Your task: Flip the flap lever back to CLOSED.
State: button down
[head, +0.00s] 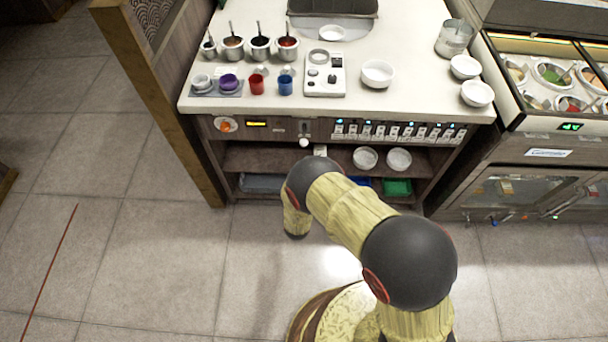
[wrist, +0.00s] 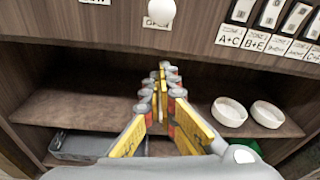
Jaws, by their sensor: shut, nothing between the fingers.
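The flap lever's round white knob (head: 304,143) sits on the front panel of the counter, at the lower end of a short dark slot in the head view. In the wrist view the knob (wrist: 161,12) is at the top edge, partly covering a small white label (wrist: 157,23) whose word I cannot read. My gripper (wrist: 163,68) is shut and empty, its yellow and grey fingers together. It points toward the open shelf below the knob and appears apart from it. In the head view my arm hides most of the gripper.
The counter front (head: 270,128) has a dial, a small display and a row of labelled switches (head: 400,131) right of the lever. White bowls (head: 365,157) and a green bin (head: 397,187) are on the shelves below. Sauce pots (head: 233,48) and bowls stand on the countertop.

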aim_at(304, 137)
jog(key=shift+w+a+r+b, duration=0.15)
jog(key=shift+w+r+b, duration=0.25)
jog(key=shift+w+r, duration=0.35)
jog(key=shift+w+a+r+b, duration=0.1)
jog(key=shift+w+r+b, duration=0.3)
jog(key=shift+r, duration=0.55)
